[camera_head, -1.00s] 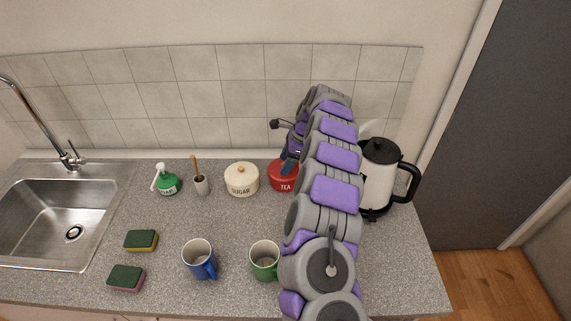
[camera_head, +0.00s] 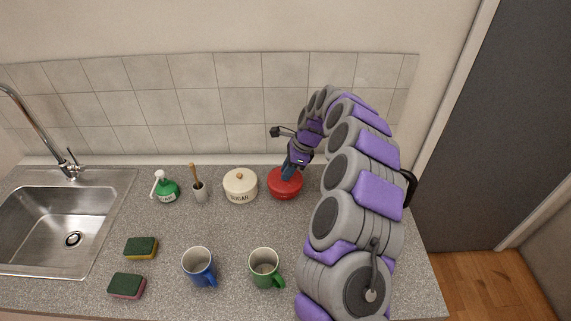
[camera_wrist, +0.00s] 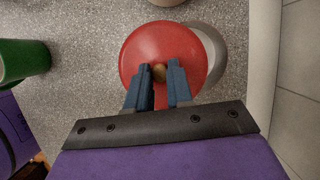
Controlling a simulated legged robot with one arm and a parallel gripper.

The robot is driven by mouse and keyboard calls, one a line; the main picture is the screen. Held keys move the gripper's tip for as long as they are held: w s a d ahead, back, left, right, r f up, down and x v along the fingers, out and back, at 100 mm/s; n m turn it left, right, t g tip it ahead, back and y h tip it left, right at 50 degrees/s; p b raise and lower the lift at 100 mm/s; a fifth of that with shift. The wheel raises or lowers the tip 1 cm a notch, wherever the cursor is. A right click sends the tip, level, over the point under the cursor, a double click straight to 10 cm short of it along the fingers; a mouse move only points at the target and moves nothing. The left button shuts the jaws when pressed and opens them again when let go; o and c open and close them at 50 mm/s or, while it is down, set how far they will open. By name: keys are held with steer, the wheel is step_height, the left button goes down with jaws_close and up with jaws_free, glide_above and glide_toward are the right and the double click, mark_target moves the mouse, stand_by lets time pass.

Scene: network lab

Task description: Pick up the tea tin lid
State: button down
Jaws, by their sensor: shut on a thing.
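The red tea tin (camera_head: 285,194) stands on the counter to the right of the sugar pot. Its round red lid (camera_wrist: 140,50) fills the upper middle of the wrist view, with a small gold knob (camera_wrist: 159,72) at its centre. My gripper (camera_wrist: 160,75) has its blue fingers shut on either side of the knob. In the head view my gripper (camera_head: 288,174) reaches down onto the tin from above.
The sugar pot (camera_head: 240,187) stands close on the left. A blue mug (camera_head: 199,268) and a green mug (camera_head: 264,268) stand at the front. A brush holder (camera_head: 200,193), green bottle (camera_head: 166,190) and two sponges are further left. My arm mostly hides the kettle on the right.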

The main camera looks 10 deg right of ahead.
steer(key=s+r+p, duration=0.1)
steer(key=s+p, duration=0.1)
steer(key=s, duration=0.9)
steer(key=w+p, duration=0.2)
steer(key=w, duration=0.3)
steer(key=w+d+r+p, duration=0.1)
steer(key=w+p, duration=0.1)
steer(key=w, duration=0.3)
steer(key=w+r+p, duration=0.1)
steer(key=w+p, duration=0.1)
steer(key=w, duration=0.2)
steer(key=shift+w+d+r+p, duration=0.15)
steer(key=shift+w+r+p, duration=0.15)
steer(key=shift+w, duration=0.1)
steer(key=shift+w+a, duration=0.35)
steer(key=shift+a, duration=0.1)
steer(key=shift+d+f+b, duration=0.1)
steer(key=shift+f+b, duration=1.7)
steer(key=shift+f, duration=0.45)
steer(key=shift+f+p, duration=0.45)
steer(key=shift+f, duration=0.55)
steer(key=shift+r+p, duration=0.15)
steer(key=shift+p, duration=0.8)
steer(key=shift+f+p, duration=0.2)
steer(key=shift+p, duration=0.6)
